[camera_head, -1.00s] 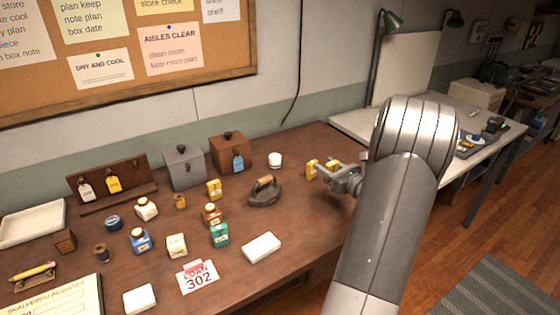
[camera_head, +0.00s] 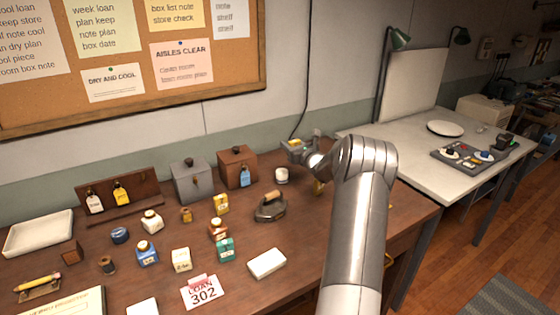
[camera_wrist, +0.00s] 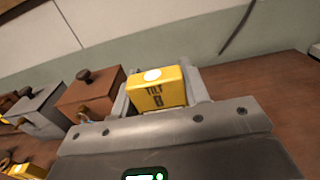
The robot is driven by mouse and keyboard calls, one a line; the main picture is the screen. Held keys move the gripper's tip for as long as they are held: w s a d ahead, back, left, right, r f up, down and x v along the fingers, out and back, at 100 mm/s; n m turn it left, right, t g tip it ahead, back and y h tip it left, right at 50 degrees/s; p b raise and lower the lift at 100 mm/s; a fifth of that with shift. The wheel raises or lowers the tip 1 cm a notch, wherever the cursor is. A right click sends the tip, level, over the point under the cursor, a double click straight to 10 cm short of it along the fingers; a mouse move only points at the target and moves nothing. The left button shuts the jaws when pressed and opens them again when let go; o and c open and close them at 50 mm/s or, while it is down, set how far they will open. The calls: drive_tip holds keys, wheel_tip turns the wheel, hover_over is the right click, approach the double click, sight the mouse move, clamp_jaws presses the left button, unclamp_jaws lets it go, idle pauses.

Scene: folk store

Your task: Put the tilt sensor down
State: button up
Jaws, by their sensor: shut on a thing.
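The tilt sensor is a small yellow box (camera_wrist: 158,92) with a white round top spot and "TILT" on its face. My gripper (camera_wrist: 160,98) is shut on it, with a finger on each side. In the head view my gripper (camera_head: 297,150) is near the back of the brown table (camera_head: 335,235), right of the brown wooden box (camera_head: 238,170). The tilt sensor is a small yellow patch there (camera_head: 295,143). It appears held up off the tabletop; the gap beneath it is hard to judge.
A white jar (camera_head: 281,175) stands just below the gripper in the picture. A flat iron (camera_head: 270,207), a grey box (camera_head: 191,180) and several small bottles stand to the left. The table's right part looks clear.

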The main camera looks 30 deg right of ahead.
drive_tip(key=w+a+f, duration=0.3)
drive_tip(key=w, duration=0.1)
drive_tip(key=shift+f, duration=2)
drive_tip(key=shift+f, duration=0.1)
drive_tip(key=o, duration=1)
